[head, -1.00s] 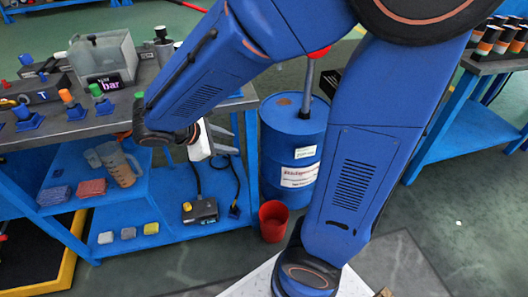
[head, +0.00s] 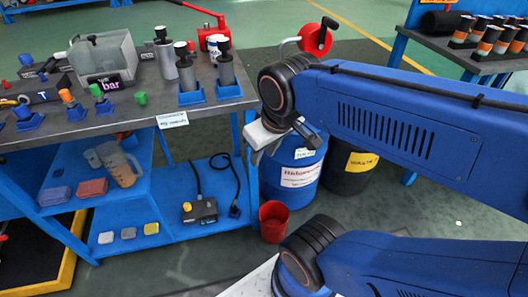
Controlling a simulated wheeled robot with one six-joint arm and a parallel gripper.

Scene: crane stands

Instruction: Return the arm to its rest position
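My blue arm (head: 400,120) crosses the right half of the head view, with a lower link (head: 420,265) at the bottom right. The wrist end is a dark joint beside the bench's right edge, in front of a blue drum (head: 300,175). My gripper (head: 276,145) shows there as a pale block with dark parts, seen at a slant. Its fingers are too small and partly hidden to tell whether they are open or shut. No object is clearly seen in it.
A workbench (head: 140,122) at left carries a clear bin (head: 105,60), several tools and grey cylinders in blue holders. A red bucket (head: 273,220) stands on the floor. A dark drum (head: 348,168) and a second bench (head: 480,65) are at right.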

